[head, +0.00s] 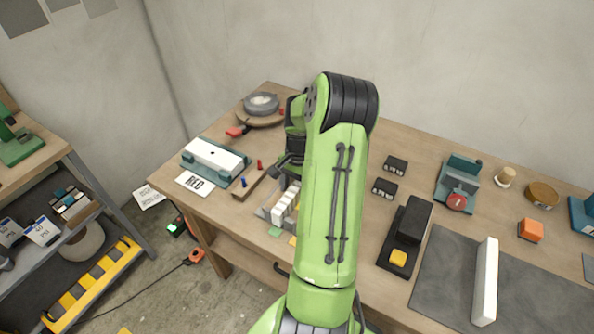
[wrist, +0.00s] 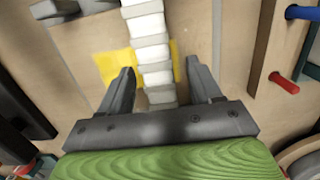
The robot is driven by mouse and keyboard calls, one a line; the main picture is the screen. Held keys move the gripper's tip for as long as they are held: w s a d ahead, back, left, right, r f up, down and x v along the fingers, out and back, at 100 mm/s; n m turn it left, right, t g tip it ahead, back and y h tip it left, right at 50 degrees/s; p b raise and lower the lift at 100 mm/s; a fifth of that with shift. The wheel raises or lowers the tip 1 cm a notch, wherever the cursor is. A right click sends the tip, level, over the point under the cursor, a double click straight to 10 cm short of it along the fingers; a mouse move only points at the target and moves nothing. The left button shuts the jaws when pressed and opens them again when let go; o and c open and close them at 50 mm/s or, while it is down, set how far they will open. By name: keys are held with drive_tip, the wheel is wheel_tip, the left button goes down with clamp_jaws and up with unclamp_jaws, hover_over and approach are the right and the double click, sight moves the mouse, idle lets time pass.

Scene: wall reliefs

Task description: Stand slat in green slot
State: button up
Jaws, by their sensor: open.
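A row of several white blocks or slats (head: 284,205) stands at a grey holder near the table's front, partly hidden by my arm. In the wrist view the pale row (wrist: 148,38) runs down between my fingers. A green patch (head: 275,232) and a yellow patch (head: 293,241) lie at its front; the yellow also shows in the wrist view (wrist: 114,66). I cannot tell which piece is the slat or see a green slot clearly. My gripper (wrist: 160,70) is open, with one finger on either side of the row; contact cannot be told.
A long white bar (head: 486,282) stands on a dark mat at the right. A black device (head: 405,235) and small black blocks (head: 384,187) lie right of my arm.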

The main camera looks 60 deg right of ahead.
wheel_tip(320, 180, up, 14)
drive_tip(key=d+p, duration=0.1)
drive_tip(key=p, duration=0.1)
drive_tip(key=shift+d, duration=0.35)
drive_tip(key=shift+w, duration=0.1)
